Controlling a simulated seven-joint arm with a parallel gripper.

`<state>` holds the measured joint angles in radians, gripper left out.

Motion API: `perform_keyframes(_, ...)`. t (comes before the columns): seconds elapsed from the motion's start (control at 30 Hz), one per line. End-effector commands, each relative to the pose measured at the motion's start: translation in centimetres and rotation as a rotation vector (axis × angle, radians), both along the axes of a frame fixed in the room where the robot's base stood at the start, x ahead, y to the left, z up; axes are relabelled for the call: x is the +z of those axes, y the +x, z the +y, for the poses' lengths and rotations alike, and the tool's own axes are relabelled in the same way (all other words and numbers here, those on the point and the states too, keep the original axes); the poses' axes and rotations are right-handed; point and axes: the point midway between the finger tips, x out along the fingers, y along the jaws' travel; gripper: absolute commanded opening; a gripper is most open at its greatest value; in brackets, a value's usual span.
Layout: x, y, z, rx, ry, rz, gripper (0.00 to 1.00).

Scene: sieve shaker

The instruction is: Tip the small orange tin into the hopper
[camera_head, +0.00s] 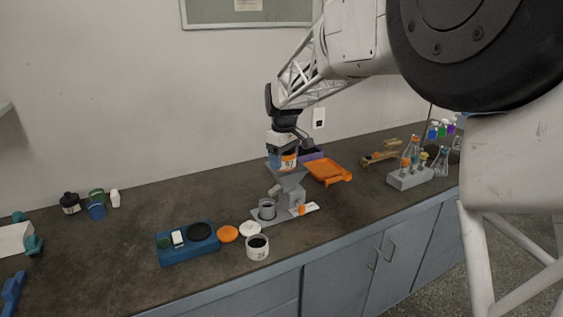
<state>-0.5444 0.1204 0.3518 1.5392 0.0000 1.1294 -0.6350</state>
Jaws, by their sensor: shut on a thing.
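My gripper (283,137) is shut on a small tin (288,163) with an orange patch and dark lettering on its front, and blue and white beside it. I take it for the orange tin. It is held right above the grey hopper (287,182) and looks close to upright. I cannot tell whether it touches the hopper rim, and its inside is hidden. The hopper stands on a grey base plate (284,219) with an orange knob (300,209). A grey cup (267,210) stands on the plate.
A blue device (190,252), an orange lid (228,234), a white lid (250,228) and an open white tin (257,253) lie at front left. An orange tray (330,172) is behind the hopper. A flask rack (410,178) stands right. The counter's left middle is mostly clear.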

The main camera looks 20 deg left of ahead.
Motion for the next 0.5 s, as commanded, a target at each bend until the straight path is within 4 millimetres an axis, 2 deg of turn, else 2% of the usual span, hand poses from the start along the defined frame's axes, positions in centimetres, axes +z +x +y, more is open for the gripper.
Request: perform_keyframes(0.5, 0.0, 3.7, -0.1, -0.002, 0.000, 0.000, 0.41)
